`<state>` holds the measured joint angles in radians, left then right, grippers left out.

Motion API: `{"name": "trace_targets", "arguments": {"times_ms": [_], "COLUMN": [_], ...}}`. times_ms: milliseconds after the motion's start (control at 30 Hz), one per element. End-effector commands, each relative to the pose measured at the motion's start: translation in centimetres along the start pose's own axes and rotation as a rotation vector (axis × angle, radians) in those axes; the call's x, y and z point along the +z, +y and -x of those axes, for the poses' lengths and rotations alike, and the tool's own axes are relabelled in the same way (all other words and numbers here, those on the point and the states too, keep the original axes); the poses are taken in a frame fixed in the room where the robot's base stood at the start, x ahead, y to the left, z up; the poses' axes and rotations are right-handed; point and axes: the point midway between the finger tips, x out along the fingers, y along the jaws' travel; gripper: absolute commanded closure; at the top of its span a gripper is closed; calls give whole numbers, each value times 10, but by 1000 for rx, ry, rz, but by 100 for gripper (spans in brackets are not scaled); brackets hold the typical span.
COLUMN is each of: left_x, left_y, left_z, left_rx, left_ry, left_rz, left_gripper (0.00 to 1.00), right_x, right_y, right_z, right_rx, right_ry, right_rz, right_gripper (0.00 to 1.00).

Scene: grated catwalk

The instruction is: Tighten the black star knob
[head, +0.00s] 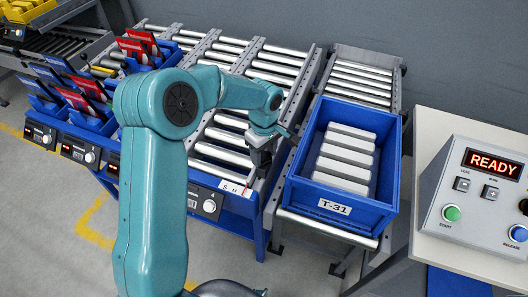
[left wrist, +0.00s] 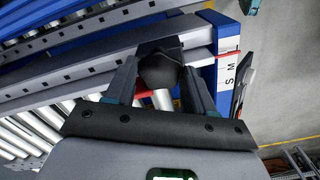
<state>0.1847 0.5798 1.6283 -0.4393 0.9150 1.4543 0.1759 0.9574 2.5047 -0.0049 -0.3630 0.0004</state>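The black knob (left wrist: 159,72) shows in the left wrist view as a dark rounded shape near a grey rail, with a black block behind it. Its star outline cannot be made out. My left gripper (left wrist: 160,78) has one finger on each side of the knob. No clear gap shows, but I cannot tell whether the fingers press on it. In the head view my left gripper (head: 260,160) points down at the front right corner of the roller rack, by the S M label (head: 234,188). The knob cannot be made out there. My right gripper is not in view.
A blue tote marked T-31 (head: 334,207) with several pale blocks stands just right of the gripper. A control box reading READY (head: 480,195) is at the far right. Blue bins with red and blue packets (head: 75,98) stand left.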

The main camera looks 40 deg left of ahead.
Motion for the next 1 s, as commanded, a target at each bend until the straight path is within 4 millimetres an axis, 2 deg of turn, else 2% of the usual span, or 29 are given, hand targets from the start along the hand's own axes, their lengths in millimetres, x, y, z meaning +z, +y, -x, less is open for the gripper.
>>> {"name": "trace_targets", "arguments": {"times_ms": [33,100,367,567,1000], "left_x": [0,0,0,0,0], "left_y": [0,0,0,0,0], "left_z": [0,0,0,0,1], "left_rx": [0,0,0,0,3], "left_ry": [0,0,0,0,1], "left_rz": [0,0,-19,-100,-481], "left_gripper": [64,81,81,81,81], "right_x": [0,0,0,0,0], "right_y": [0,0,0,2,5], "right_z": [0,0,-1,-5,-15], "right_rx": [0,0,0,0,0], "right_ry": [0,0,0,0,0], "right_rz": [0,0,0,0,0], "right_gripper": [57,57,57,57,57]}}
